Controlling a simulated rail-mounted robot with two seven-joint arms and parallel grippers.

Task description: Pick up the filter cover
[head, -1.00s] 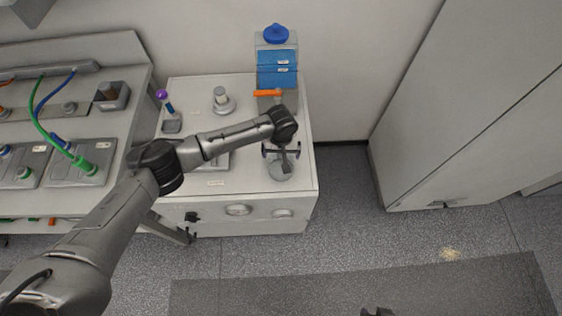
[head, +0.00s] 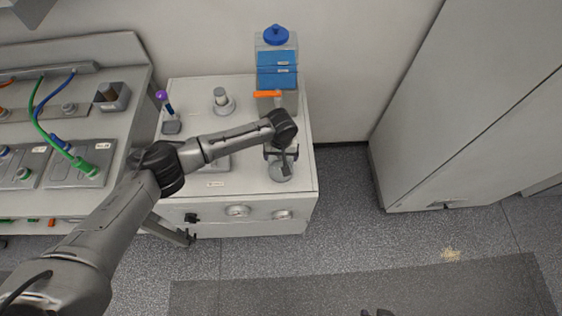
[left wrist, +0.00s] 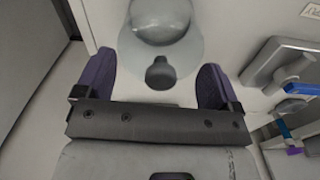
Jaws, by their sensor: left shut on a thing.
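The filter cover (left wrist: 160,45) is a translucent grey dome with a round rim and a small dark knob. In the left wrist view it lies between my purple-padded fingers. In the head view the cover (head: 280,173) is at the right front of the white cabinet top, partly hidden under the gripper. My left gripper (head: 281,155) points down over it; in the left wrist view the gripper (left wrist: 156,75) has a finger on each side of the rim and is shut on the cover. I cannot tell whether the cover is lifted.
A clear container with blue parts and a blue cap (head: 277,62) stands behind, with an orange handle (head: 268,94) nearby. A grey knobbed fitting (head: 222,100) and a purple-topped tool (head: 164,99) stand to the left.

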